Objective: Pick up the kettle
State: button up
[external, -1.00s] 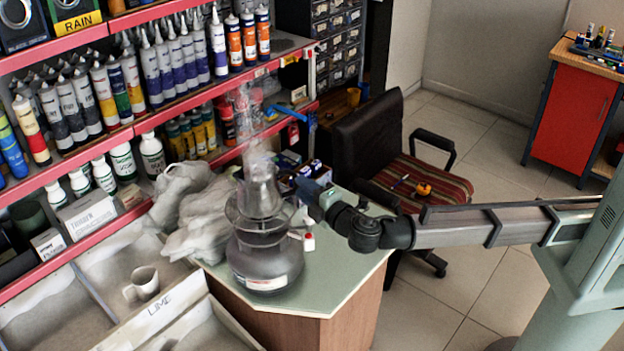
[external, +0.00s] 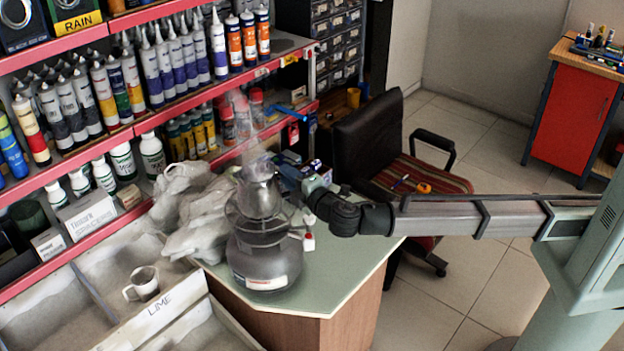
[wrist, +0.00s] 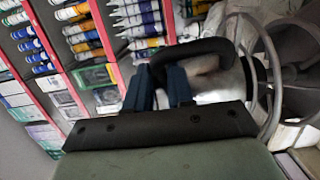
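The metal kettle (external: 260,194) stands upright on a burner with a dark round gas canister (external: 265,263), on the pale green counter corner. Steam rises above it. In the wrist view, the kettle's shiny body (wrist: 222,82) is at right of centre, and its black handle (wrist: 205,47) curves across the fingertips. My gripper (wrist: 160,78) has its two blue fingers apart, with the bent end of the handle at or between their tips. I cannot tell whether they touch it. In the external view my gripper (external: 288,176) is close on the kettle's right side, partly hidden.
Crumpled pale plastic bags (external: 195,210) lie left of the kettle. Shelves of tubes and bottles (external: 152,155) rise behind. A mug (external: 143,284) sits in a bin at the lower left. The counter (external: 345,262) is clear at the front right. A black chair (external: 372,140) stands beyond.

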grip_shut()
dwell(1.1)
